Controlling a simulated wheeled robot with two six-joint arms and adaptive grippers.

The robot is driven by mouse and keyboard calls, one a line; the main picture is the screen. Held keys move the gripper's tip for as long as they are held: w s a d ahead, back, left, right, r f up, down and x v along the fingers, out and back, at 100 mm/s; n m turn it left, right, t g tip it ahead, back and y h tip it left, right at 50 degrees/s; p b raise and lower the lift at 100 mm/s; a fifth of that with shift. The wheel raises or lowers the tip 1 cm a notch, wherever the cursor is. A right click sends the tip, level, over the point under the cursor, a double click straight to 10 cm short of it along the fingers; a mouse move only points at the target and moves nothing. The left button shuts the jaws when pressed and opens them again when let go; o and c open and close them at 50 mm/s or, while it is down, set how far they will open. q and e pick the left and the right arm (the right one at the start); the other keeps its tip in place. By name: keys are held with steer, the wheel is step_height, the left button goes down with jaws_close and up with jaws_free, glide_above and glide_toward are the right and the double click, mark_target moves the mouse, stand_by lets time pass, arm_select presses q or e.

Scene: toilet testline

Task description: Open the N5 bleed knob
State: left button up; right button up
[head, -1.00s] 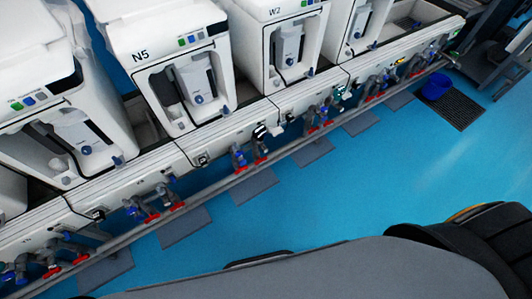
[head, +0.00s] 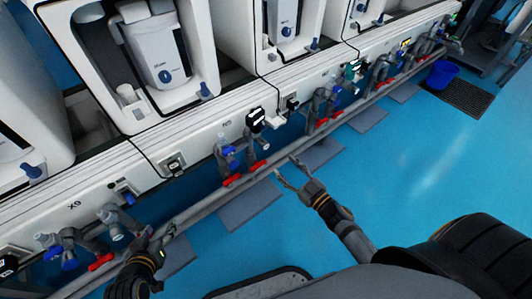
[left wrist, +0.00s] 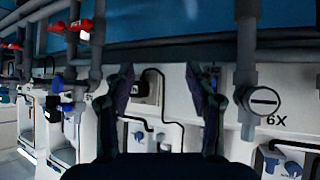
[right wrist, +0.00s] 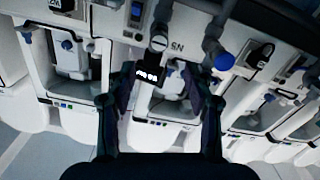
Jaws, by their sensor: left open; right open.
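The N5 label (head: 227,122) is on the white rail in the head view. Below it are a blue knob (head: 229,150) and red valve handles (head: 232,180) on grey pipework. Which part is the bleed knob is unclear. In the right wrist view the N5 label (right wrist: 177,47) is upside down, between a grey slotted cap (right wrist: 158,43) and a blue knob (right wrist: 224,61). My right gripper (head: 286,169) is open and empty, right of the N5 valves and apart from them. My left gripper (head: 155,236) is open at the lower left, near the long pipe below X9.
A long grey pipe (head: 190,215) runs along the rail front. The X9 valve group has blue knobs (head: 68,265) and a red handle (head: 100,262). White toilet units stand behind the rail. A blue bucket (head: 442,74) is at the far right. The blue floor at right is open.

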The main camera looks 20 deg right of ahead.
mark_target(266, 147)
steer(key=b+x, duration=0.1)
steer(key=x, duration=0.8)
steer(key=shift+w, duration=0.3)
steer(key=shift+w+a, duration=0.15)
steer(key=shift+w, duration=0.2)
arm_select(q)
steer(key=w+r+t, duration=0.3)
steer(key=w+r, duration=0.1)
steer(key=r, duration=0.3)
steer(key=shift+w+a+t, duration=0.25)
steer(key=shift+w+t, duration=0.05)
steer(key=shift+t, duration=0.1)
steer(key=shift+r, duration=0.1)
arm_select(e)
steer(key=shift+c, duration=0.4)
jaws_close()
